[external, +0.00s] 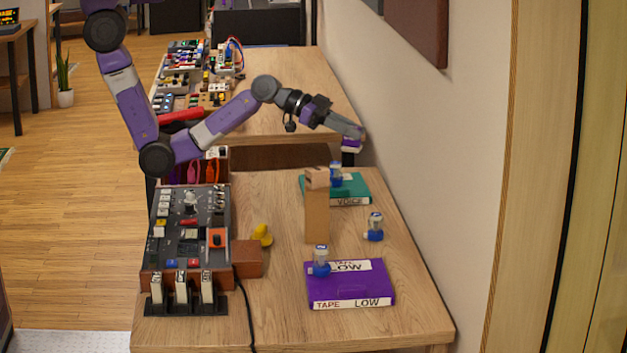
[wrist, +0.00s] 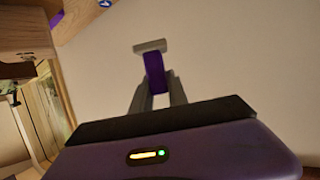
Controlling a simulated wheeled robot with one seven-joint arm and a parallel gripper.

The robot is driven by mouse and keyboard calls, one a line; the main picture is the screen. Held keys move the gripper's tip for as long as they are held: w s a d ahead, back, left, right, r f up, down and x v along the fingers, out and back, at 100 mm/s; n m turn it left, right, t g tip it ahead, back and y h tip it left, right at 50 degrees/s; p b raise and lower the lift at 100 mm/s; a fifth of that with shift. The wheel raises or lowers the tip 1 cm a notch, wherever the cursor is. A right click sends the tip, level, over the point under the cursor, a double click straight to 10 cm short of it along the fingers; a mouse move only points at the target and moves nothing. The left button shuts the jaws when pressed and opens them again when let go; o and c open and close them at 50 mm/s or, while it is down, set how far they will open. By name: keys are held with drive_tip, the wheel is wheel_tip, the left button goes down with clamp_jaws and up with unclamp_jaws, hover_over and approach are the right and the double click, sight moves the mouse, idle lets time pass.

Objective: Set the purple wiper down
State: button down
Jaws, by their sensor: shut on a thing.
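My gripper (external: 360,134) is shut on the purple wiper (external: 352,143) near the wall at the right, past the back end of the near table. In the external view the wiper hangs below the fingertips, with a purple upper part and a dark lower part. In the wrist view the wiper (wrist: 154,72) is a purple block between the two grey fingers (wrist: 157,92), with a grey bar across its far end. It appears held in the air; its gap from any surface cannot be told.
The near table (external: 270,300) holds a purple TAPE LOW box (external: 350,290), a teal VOICE box (external: 352,189), a wooden post (external: 317,215), a small blue-and-white item (external: 374,228) and a control panel (external: 190,228). A wall (external: 430,150) runs along the right.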

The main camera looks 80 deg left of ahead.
drive_tip(key=shift+w+a+r, duration=0.1)
drive_tip(key=shift+a+r, duration=0.15)
drive_tip(key=shift+a, duration=0.15)
drive_tip(key=shift+n, duration=0.3)
wheel_tip(320, 180, down, 20)
drive_tip(key=shift+r+b, duration=0.1)
drive_tip(key=shift+b, duration=0.65)
drive_tip(key=c, duration=1.7)
unclamp_jaws()
drive_tip(key=shift+f, duration=0.2)
drive_tip(key=o, duration=0.4)
drive_tip(key=shift+r, duration=0.1)
drive_tip(key=shift+r, duration=0.15)
drive_tip(key=v, duration=1.2)
drive_tip(key=shift+d, duration=0.2)
